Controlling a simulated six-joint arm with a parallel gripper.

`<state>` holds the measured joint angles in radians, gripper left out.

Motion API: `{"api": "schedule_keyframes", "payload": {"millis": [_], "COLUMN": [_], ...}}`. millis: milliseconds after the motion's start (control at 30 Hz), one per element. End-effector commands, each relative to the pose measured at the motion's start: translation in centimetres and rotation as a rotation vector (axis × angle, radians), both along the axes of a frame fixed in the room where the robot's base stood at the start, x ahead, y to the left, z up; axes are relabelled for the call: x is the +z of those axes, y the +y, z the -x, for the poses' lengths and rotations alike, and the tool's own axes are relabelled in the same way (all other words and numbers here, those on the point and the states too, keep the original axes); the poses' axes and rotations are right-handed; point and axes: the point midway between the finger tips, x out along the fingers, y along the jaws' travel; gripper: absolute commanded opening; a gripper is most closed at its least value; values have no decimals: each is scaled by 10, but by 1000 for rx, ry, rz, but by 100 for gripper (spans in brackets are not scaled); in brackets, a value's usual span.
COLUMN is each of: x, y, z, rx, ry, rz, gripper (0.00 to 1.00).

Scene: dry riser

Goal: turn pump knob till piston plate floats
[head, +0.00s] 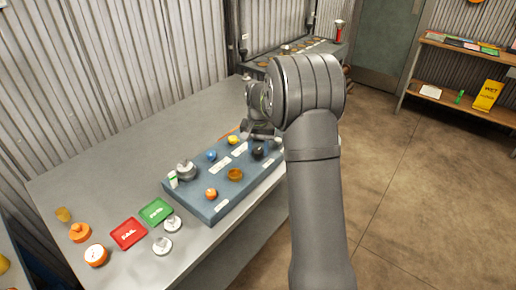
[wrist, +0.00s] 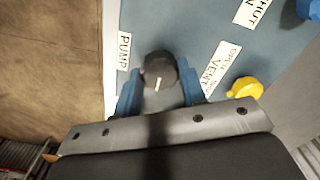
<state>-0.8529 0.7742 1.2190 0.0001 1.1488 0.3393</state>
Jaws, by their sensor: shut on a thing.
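The pump knob (wrist: 158,72) is black and round with a white mark on top, beside the PUMP label (wrist: 124,51) in the wrist view. My gripper (wrist: 158,90) is shut on this knob, with a blue finger on each side of it. In the head view the black knob (head: 257,153) sits at the far right part of the blue-grey panel (head: 222,207), and my gripper (head: 258,140) is over it, its fingers mostly hidden. A grey round piece (head: 186,170) at the panel's left may be the piston plate; I cannot tell whether it floats.
A yellow knob (wrist: 244,88) is close to my gripper's right side, by the VENT label. A blue knob (head: 212,155), an orange knob (head: 211,194) and an amber disc (head: 235,175) are also on the panel. Red (head: 129,233) and green (head: 156,211) trays lie on the bench's left.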

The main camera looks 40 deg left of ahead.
Motion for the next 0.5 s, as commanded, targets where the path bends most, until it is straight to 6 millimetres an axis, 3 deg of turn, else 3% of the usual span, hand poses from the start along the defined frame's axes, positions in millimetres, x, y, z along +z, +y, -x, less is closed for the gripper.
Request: {"api": "schedule_keyframes", "payload": {"millis": [233,267,333,500], "x": [0,0,0,0], "y": [0,0,0,0], "z": [-1,-1,-1,0], "rx": [1,1,1,1], "ry": [-1,-1,-2,-1], "rz": [-2,-2,-1,0], "gripper": [15,44,57,59]}}
